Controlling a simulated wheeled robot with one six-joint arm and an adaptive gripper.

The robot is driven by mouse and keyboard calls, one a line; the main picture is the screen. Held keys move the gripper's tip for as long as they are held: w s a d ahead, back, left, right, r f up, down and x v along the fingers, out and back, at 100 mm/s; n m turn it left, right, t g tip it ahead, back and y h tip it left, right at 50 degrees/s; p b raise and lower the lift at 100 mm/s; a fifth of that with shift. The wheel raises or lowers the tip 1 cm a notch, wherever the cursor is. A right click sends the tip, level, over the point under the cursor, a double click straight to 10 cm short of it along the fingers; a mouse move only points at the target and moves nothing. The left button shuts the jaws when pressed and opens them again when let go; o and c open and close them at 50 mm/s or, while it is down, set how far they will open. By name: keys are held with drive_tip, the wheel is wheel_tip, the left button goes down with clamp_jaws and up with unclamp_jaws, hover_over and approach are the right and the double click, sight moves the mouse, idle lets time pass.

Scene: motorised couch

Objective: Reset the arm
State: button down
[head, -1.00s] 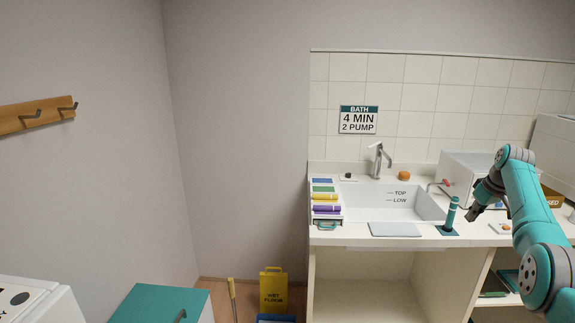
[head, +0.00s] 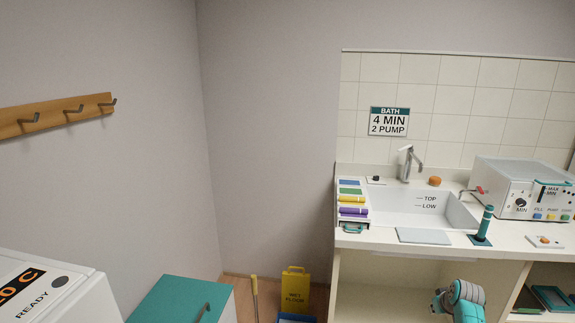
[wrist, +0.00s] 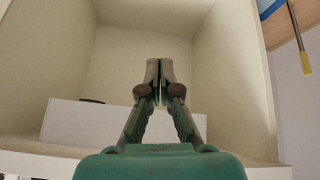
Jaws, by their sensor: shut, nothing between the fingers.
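My gripper (wrist: 160,82) shows in the wrist view with its two fingers together and nothing between them. It faces the open white cupboard space (wrist: 130,50) under the counter. In the head view my gripper (head: 437,302) is a small dark shape at the bottom, left of my teal wrist and in front of the cupboard opening below the sink. It is apart from the counter, and the rest of my arm runs out of the bottom of the picture.
The counter (head: 360,241) holds a sink (head: 400,205), a teal upright handle (head: 486,222) and a white machine (head: 505,185). A yellow wet-floor sign (head: 295,288) and a teal-topped cabinet (head: 175,300) stand left of the counter. A white unit (head: 80,290) is at lower left.

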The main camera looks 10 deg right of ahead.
drive_tip(key=s+a+f+t, duration=0.2)
drive_tip(key=s+a+f, duration=1)
drive_tip(key=a+f, duration=0.35)
drive_tip(key=s+a+t, duration=0.2)
drive_tip(key=s+a, duration=1.1)
drive_tip(key=s, duration=0.5)
drive_tip(key=s+a+r+t, duration=0.1)
drive_tip(key=s+a+r, duration=0.35)
drive_tip(key=s, duration=0.45)
drive_tip(key=s+a+r+t, duration=0.25)
drive_tip(key=s+r, duration=0.35)
drive_tip(key=s, duration=0.4)
drive_tip(key=s+a+r, duration=0.1)
drive_tip(key=s+r, duration=0.4)
drive_tip(key=r, duration=0.4)
drive_tip(key=s+a+r+t+y, duration=0.1)
drive_tip(key=s+a+r, duration=0.1)
drive_tip(key=s+r, duration=0.4)
wheel_tip(320, 180, up, 4)
drive_tip(key=shift+a+f+n+y, duration=0.25)
drive_tip(key=shift+a+n+y, duration=0.05)
drive_tip(key=shift+n, duration=0.1)
